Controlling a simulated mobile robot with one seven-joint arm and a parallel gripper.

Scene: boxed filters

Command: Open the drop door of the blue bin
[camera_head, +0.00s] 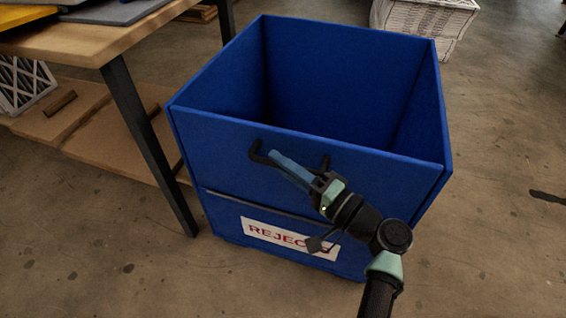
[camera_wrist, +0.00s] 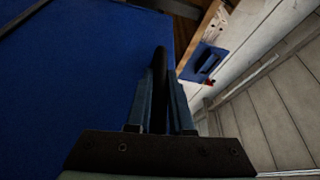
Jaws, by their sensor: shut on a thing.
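The blue bin (camera_head: 225,85) stands open-topped on the floor in the head view, with a white REJECTS label (camera_head: 275,237) low on its front. Its drop door (camera_head: 220,150) is the upper front panel, upright and looking closed above a seam line. A dark handle (camera_head: 256,152) is on the door near its top edge. My gripper (camera_head: 277,157) is at the handle from the front, its fingers shut on the bar. In the wrist view the dark handle bar (camera_wrist: 160,75) runs between the two fingers, with a blue panel filling the left. The fingers hide the handle's middle.
A wooden table (camera_head: 100,42) with a dark leg (camera_head: 150,145) stands close to the bin's left. A low wooden shelf (camera_head: 85,135) is under it. A white basket (camera_head: 430,22) stands behind at right. The floor in front and right is mostly clear.

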